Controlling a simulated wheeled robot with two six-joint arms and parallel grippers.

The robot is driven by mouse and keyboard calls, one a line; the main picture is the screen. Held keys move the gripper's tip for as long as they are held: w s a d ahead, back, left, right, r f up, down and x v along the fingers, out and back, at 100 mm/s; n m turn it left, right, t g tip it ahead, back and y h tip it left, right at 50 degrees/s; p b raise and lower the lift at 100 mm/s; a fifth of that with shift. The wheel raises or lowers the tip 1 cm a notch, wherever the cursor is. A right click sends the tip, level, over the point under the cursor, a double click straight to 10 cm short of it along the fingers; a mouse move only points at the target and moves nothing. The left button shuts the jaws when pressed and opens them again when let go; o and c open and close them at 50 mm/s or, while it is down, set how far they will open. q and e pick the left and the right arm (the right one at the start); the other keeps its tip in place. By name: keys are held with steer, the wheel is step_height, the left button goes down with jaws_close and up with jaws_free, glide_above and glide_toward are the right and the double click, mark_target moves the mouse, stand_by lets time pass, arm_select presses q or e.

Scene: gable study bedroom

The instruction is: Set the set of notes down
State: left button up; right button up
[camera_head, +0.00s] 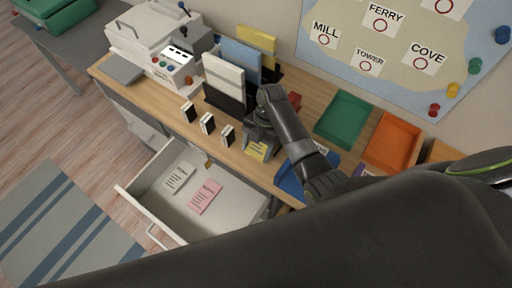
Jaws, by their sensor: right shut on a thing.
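I cannot tell how high the notes are above the desk. In the drawer lie a white set of notes (180,177) and a pink set of notes (205,196), side by side and apart. My left gripper is not in view.
Several small black-and-white blocks (207,123) stand along the desk's front edge. Behind them is an upright rack with white, blue and yellow boards (240,62). A green tray (343,117), an orange tray (392,141) and a blue tray (291,184) lie right. A machine (155,40) stands left.

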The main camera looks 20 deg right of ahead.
mark_target(259, 147)
steer(key=o, duration=0.9)
steer(key=shift+f, duration=0.15)
steer(key=shift+o, duration=2.1)
steer(key=shift+a, duration=0.15)
steer(key=shift+r, duration=0.25)
steer(key=shift+w+d+r, duration=0.2)
steer(key=shift+r, duration=0.15)
steer(key=v, duration=0.3)
steer(key=shift+r, duration=0.15)
arm_select(q)
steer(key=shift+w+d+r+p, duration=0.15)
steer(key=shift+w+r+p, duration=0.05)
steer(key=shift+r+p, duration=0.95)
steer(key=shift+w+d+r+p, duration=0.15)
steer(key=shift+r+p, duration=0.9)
steer(key=shift+p, duration=0.1)
arm_select(e)
steer(key=v, duration=0.8)
